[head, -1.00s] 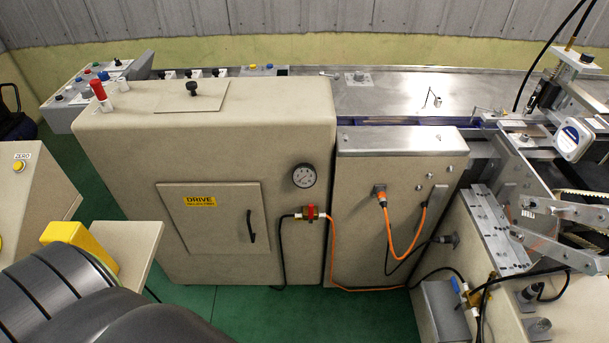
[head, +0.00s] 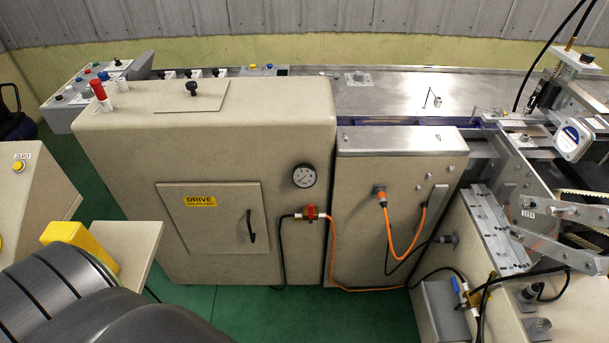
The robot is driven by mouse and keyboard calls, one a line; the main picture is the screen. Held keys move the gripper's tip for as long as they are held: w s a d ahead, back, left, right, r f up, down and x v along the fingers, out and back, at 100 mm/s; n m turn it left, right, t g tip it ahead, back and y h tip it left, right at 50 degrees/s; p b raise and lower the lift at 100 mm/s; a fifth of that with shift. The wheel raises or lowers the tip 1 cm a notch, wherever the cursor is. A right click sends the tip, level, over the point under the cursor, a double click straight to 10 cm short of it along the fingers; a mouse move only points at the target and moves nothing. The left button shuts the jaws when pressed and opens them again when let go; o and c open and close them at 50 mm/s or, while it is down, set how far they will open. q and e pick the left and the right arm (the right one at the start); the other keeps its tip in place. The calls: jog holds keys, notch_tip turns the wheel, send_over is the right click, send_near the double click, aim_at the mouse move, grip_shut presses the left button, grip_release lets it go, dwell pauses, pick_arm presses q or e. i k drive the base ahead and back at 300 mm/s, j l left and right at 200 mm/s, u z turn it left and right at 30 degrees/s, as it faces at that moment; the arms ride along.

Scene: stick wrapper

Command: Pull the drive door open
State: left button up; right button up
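The drive door (head: 212,232) is a beige square panel with a yellow "DRIVE" label (head: 200,202), set in the front of the large beige machine cabinet (head: 300,240). The door looks closed, flush with the cabinet front. Its black vertical handle (head: 251,226) is on the door's right side. Neither of my grippers shows in the head view, and nothing touches the door or handle.
A pressure gauge (head: 304,175) and a red valve (head: 310,213) with hoses are right of the door. A dark rounded body (head: 70,295) and a yellow block (head: 72,236) fill the lower left. Green floor (head: 260,312) shows below the cabinet.

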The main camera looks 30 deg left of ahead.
aim_at(223, 217)
jog(key=u, duration=1.65)
